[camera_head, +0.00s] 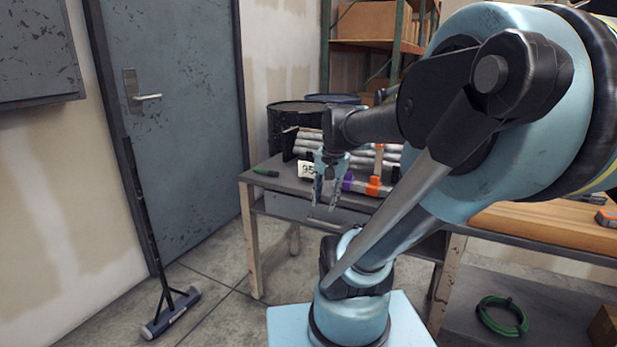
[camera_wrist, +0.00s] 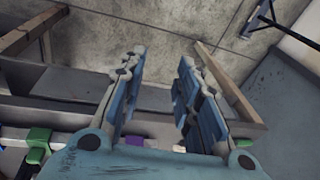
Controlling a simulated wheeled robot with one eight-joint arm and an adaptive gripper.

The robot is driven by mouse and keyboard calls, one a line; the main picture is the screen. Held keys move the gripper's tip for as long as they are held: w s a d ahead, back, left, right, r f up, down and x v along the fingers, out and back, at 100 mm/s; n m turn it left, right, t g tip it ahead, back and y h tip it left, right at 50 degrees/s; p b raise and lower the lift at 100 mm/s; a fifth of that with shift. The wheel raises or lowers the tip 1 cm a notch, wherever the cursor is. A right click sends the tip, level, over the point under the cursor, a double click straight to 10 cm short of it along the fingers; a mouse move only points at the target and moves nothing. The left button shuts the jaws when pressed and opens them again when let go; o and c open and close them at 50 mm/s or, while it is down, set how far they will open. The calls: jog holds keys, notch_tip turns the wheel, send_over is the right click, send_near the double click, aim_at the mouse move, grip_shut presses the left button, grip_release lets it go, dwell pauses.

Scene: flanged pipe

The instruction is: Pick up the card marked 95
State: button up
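The white card marked 95 (camera_head: 306,169) stands near the left end of the workbench, beside the pipes. Its right edge lies close to my gripper in the picture, and part of it may be hidden. My gripper (camera_head: 325,205) points down near the bench's front edge, just right of the card in the head view. Its two fingers are apart, with nothing between them. In the wrist view the open fingers (camera_wrist: 160,65) show the bench edge and floor beyond. I cannot make out the card in the wrist view.
The grey workbench (camera_head: 271,182) carries a stack of pipes, an orange clamp (camera_head: 374,186), a purple ring (camera_head: 347,182) and a green-handled tool (camera_head: 265,172). Dark drums (camera_head: 290,118) stand behind. A push broom (camera_head: 171,312) leans by the door.

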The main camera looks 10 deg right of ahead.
jog(key=w+d+r+m+y, duration=0.1)
jog(key=w+r+m, duration=0.35)
jog(key=w, duration=0.35)
jog(key=w+d+r+m, duration=0.1)
jog(key=w+r+m, duration=0.35)
jog(key=w, duration=0.35)
jog(key=m+y, duration=0.2)
jog(key=m, duration=0.8)
send_over(309, 177)
jog(key=d, duration=0.2)
jog(key=f, duration=0.7)
jog(key=shift+s+a+f, duration=0.15)
jog(key=shift+s+f, duration=0.15)
jog(key=shift+d+x, duration=0.2)
jog(key=shift+x, duration=2.95)
jog(key=shift+f, duration=0.1)
grip_shut()
